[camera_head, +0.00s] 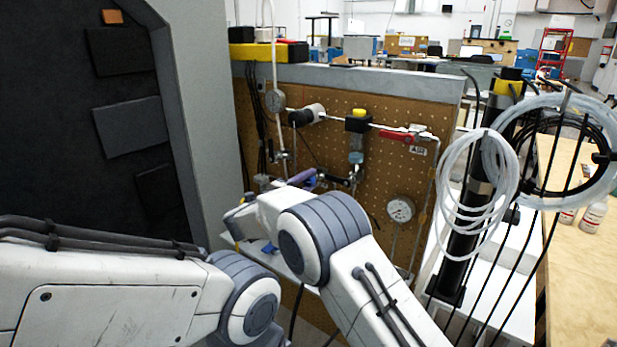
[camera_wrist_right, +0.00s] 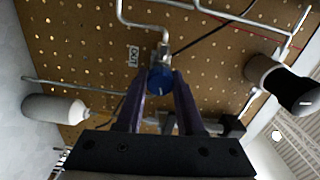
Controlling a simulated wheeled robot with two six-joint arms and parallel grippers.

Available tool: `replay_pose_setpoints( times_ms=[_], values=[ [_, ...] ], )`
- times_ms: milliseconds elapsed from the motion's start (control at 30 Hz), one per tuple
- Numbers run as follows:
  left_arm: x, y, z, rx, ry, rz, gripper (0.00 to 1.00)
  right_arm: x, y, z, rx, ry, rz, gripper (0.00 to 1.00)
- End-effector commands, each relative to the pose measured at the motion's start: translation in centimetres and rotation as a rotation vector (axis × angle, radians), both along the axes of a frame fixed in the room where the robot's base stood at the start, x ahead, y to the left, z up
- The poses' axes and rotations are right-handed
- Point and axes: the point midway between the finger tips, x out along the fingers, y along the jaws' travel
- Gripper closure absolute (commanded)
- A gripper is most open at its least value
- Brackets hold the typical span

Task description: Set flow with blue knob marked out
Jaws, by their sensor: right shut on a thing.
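The blue knob (camera_wrist_right: 160,78) sits on the pegboard piping in the right wrist view, between the two dark purple fingers of my right gripper (camera_wrist_right: 163,88). The gripper is shut on it. A short white line marks the knob's face. A small label, seemingly reading OUT upside down (camera_wrist_right: 133,56), is on the board beside it. In the head view, my right gripper (camera_head: 306,179) shows only as purple finger parts beyond my own arm, close to the pegboard. I cannot make out the held knob there. My left arm comes in from the left, but its gripper is not visible.
The brown pegboard (camera_head: 339,130) carries thin pipes, a red-handled valve (camera_head: 397,136), a round gauge (camera_head: 400,209) and another gauge (camera_head: 275,100). A black post (camera_head: 477,205) with coiled white tubing (camera_head: 478,188) stands to the right. A dark panelled cabinet (camera_head: 70,130) is at left.

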Motion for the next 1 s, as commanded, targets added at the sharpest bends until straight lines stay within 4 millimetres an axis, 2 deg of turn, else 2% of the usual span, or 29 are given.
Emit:
replay_pose_setpoints(
  times_ms=[100, 433, 1000],
  values=[
    [0.0, 0.0, 0.9, 0.0, 0.0, 0.0, 0.19, 0.1, 0.1, 0.4, -0.076, 0.051, 0.005, 1.0],
    [0.0, 0.0, 2.0, 0.0, 0.0, 0.0, 0.19, 0.1, 0.2, 0.3, -0.223, 0.157, 0.006, 1.0],
    [0.0, 0.0, 2.3, 0.0, 0.0, 0.0, 0.19, 0.1, 0.2, 0.2, -0.27, 0.192, 0.006, 1.0]
  ],
)
